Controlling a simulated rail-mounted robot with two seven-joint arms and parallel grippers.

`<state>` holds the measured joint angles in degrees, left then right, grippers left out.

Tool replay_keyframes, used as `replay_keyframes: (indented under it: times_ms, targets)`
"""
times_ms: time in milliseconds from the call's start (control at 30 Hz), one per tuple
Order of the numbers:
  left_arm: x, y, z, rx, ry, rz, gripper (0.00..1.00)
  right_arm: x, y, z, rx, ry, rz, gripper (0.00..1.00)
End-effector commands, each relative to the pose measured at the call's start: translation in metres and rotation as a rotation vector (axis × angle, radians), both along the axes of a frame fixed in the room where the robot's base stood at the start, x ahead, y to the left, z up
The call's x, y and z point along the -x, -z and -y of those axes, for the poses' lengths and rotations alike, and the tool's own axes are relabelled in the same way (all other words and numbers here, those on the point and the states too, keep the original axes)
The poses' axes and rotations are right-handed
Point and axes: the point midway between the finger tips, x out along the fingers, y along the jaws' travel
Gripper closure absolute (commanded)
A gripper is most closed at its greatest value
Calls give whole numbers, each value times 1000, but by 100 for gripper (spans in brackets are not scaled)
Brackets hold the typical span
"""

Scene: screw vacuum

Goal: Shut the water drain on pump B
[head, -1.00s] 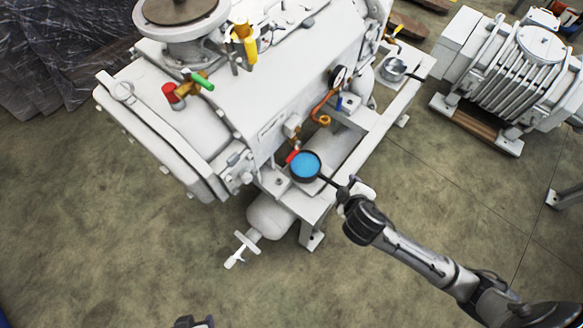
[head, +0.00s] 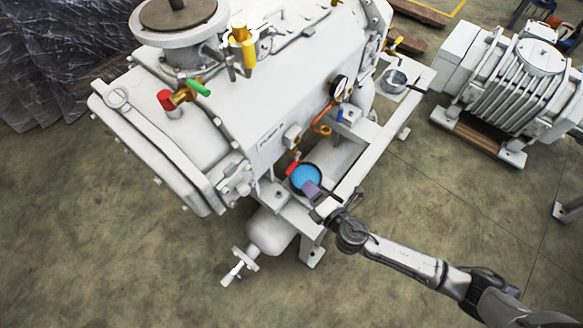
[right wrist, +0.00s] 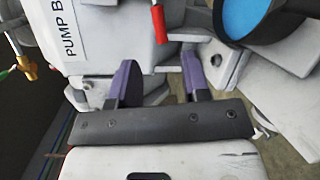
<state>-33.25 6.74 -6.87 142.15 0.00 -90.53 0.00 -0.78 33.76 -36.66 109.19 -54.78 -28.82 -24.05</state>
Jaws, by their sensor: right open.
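Pump B is the large white machine (head: 270,95); its "PUMP B" label (right wrist: 68,35) shows in the right wrist view. On its near side, a small red drain handle (head: 292,168) sits just above a dark pan (head: 318,172) of blue liquid. The red handle (right wrist: 158,22) is close ahead of my right gripper in the right wrist view. My right gripper (head: 313,189) is over the pan's lower right edge in the head view. Its two purple fingers (right wrist: 157,80) are apart with nothing between them. My left gripper is out of view.
A white frame rail (head: 375,150) runs along the pump's right side. Another red handle (head: 166,98) and a green handle (head: 200,88) are on top, with a yellow part (head: 243,45). The floor in front is clear.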

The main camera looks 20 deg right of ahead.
Motion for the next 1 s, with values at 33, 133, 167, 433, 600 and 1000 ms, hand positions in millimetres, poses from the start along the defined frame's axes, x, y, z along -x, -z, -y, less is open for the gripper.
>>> replay_keyframes:
  times_ms: [33,133,167,433,600,1000]
  targets:
    - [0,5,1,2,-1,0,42,-11,3,-2,0,0,4,57]
    - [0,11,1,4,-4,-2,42,-29,5,-6,-1,1,3,57]
    - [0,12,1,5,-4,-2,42,-34,6,-7,-2,0,3,57]
    - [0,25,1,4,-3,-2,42,-74,11,-16,-2,1,1,57]
    - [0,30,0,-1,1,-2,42,-89,12,-19,-3,1,1,57]
    - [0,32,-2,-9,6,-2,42,-98,12,-21,-2,1,-1,57]
